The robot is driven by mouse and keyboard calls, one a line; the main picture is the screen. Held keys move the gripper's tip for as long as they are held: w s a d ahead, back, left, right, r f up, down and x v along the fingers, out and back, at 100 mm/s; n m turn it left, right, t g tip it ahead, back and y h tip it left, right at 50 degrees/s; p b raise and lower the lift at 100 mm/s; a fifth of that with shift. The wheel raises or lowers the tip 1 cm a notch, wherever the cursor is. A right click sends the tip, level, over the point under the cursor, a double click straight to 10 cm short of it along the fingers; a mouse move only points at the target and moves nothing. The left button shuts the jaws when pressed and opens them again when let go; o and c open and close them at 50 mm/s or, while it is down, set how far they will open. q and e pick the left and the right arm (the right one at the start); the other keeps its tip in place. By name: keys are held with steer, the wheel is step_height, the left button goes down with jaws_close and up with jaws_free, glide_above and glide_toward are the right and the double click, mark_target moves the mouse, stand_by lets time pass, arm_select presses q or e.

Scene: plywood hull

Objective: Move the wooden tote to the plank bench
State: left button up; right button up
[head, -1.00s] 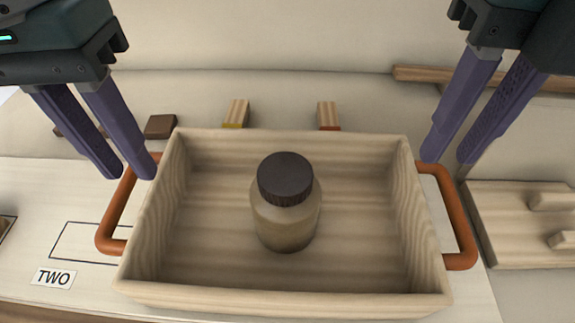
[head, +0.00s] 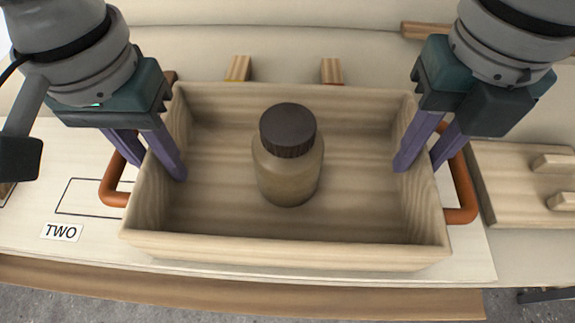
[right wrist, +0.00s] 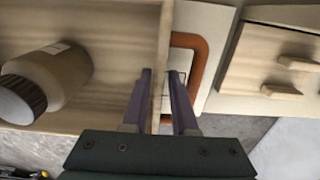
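The open wooden tote (head: 290,256) stands on a pale surface in the middle of the head view, with an orange handle at each end. A bottle (head: 287,170) with a dark lid stands upright inside it. My left gripper (head: 160,170) is open over the tote's left wall, one finger inside and one outside. My right gripper (head: 421,168) is open over the right wall in the same way. The right wrist view shows that wall (right wrist: 163,60) between the right fingers, near the orange handle (right wrist: 203,62). I cannot tell which surface is the plank bench.
A label reading TWO (head: 61,232) and a drawn outline lie left of the tote. Two small wooden blocks (head: 238,68) (head: 331,71) stand behind it. A wooden panel with raised pieces (head: 520,185) lies close to the right. Grey floor (head: 130,308) shows below the front edge.

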arm_select(q)
steer(key=shift+f, duration=0.6)
arm_select(e)
steer(key=shift+f, duration=0.6)
arm_select(q)
jaws_close()
arm_select(e)
jaws_close()
arm_select(q)
steer(key=shift+r, duration=0.1)
arm_select(e)
steer(key=shift+r, duration=0.1)
